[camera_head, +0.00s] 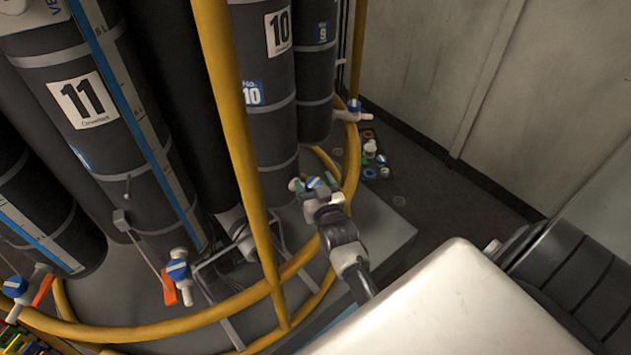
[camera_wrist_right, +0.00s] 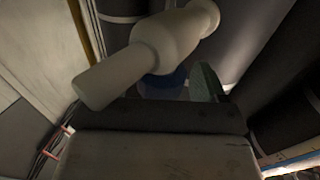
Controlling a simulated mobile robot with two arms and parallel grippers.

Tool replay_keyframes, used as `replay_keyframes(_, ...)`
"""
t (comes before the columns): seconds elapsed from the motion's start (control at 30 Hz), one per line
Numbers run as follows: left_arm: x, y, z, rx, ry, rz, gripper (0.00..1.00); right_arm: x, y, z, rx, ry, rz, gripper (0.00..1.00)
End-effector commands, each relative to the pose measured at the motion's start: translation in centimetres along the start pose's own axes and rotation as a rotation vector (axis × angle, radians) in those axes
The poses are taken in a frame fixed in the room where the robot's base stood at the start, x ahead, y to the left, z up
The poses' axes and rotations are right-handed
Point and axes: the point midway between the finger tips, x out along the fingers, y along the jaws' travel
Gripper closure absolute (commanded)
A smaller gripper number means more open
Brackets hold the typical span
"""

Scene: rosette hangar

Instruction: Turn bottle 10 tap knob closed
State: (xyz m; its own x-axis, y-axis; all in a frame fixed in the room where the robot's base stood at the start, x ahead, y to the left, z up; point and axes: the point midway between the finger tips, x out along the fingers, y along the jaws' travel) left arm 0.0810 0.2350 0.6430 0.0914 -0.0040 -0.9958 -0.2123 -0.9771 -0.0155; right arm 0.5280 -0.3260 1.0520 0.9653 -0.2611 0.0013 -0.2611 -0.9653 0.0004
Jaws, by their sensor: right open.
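Bottle 10 (camera_head: 268,95) is a tall dark cylinder with a white "10" label, upright in the rosette. Its tap, with a blue and white knob (camera_head: 313,183) and a green part beside it, shows low at its front in the head view. My right gripper (camera_head: 318,192) is at this tap and partly hides it. In the right wrist view a pale tap body (camera_wrist_right: 165,42) lies close across the view, with the blue knob (camera_wrist_right: 163,84) below it and a green piece (camera_wrist_right: 206,82) beside it. The right gripper is open; contact with the knob cannot be told. The left gripper is out of view.
Yellow rails (camera_head: 235,120) surround the bottles, one upright left of bottle 10. Bottle 11 (camera_head: 95,120) stands left, with its blue tap (camera_head: 178,270) and orange handle. Bottle 9 (camera_head: 316,60) is behind, with another tap (camera_head: 353,107). Dark floor lies right.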

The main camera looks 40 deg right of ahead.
Motion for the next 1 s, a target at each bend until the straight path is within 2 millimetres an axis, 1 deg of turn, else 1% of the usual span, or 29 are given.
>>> replay_keyframes(0.07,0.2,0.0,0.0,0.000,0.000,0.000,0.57,-0.5,0.0,0.2,0.000,-0.001,0.000,0.29)
replay_keyframes(0.17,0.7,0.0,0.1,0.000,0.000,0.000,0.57,-1.7,0.0,0.4,0.000,-0.002,0.000,0.29)
replay_keyframes(0.4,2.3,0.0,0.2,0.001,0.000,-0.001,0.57,-6.6,0.0,0.5,0.000,-0.002,0.000,0.29)
replay_keyframes(0.5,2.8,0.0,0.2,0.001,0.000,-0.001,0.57,-8.4,0.0,0.4,0.000,-0.002,0.000,0.29)
replay_keyframes(0.6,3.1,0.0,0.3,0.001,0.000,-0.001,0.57,-9.7,0.0,0.3,0.000,-0.002,0.000,0.29)
replay_keyframes(0.77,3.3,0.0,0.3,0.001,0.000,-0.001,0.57,-10.7,0.0,0.1,0.000,0.001,0.000,0.29)
replay_keyframes(1.0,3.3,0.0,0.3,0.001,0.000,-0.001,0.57,-10.7,0.0,0.0,0.000,0.001,0.000,0.29)
